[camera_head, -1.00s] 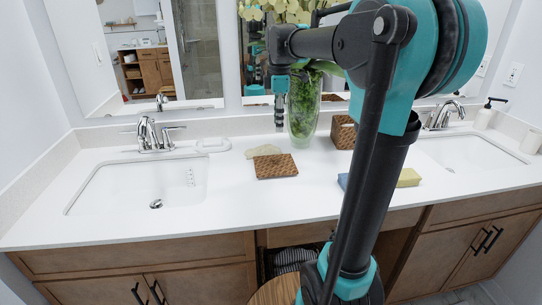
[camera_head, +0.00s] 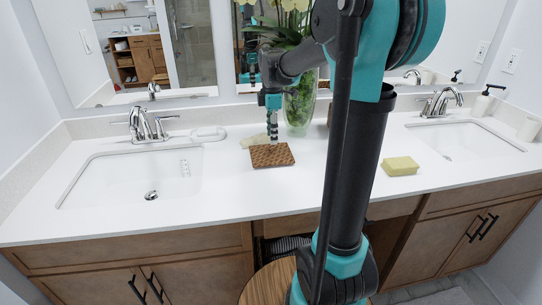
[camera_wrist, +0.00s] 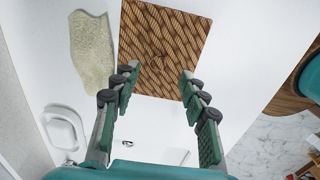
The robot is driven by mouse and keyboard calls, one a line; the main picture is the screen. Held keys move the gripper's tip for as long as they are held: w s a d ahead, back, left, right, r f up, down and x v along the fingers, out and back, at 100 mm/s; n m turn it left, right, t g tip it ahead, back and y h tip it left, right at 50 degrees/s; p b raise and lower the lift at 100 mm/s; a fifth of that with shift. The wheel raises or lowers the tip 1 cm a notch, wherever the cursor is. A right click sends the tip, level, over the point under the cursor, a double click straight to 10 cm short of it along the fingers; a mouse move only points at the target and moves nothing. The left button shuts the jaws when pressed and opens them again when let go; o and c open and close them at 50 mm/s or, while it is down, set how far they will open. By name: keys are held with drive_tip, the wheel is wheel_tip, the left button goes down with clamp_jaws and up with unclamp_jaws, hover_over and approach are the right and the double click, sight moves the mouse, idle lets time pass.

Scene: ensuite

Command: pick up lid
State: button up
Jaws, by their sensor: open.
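The lid is a flat, square, brown woven piece (camera_head: 272,155) lying on the white counter between the two sinks. My gripper (camera_head: 272,134) is above the lid, pointing down. In the wrist view my gripper (camera_wrist: 158,74) is open, with its green-padded fingers apart and nothing between them. The fingertips overlap the lid's near edge in that view; the exact height above it is hard to tell.
A pale sponge-like piece (camera_wrist: 91,52) lies close left of the lid. A glass vase with plants (camera_head: 300,108) stands behind. A yellow sponge (camera_head: 400,166) lies right of my arm. Sinks (camera_head: 130,178) are on both sides. A wooden round top (camera_head: 268,282) is below the counter.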

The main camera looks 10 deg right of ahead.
sight(271, 148)
drive_tip(key=shift+w+a+f, duration=0.15)
drive_tip(key=shift+f, duration=2.4)
clamp_jaws()
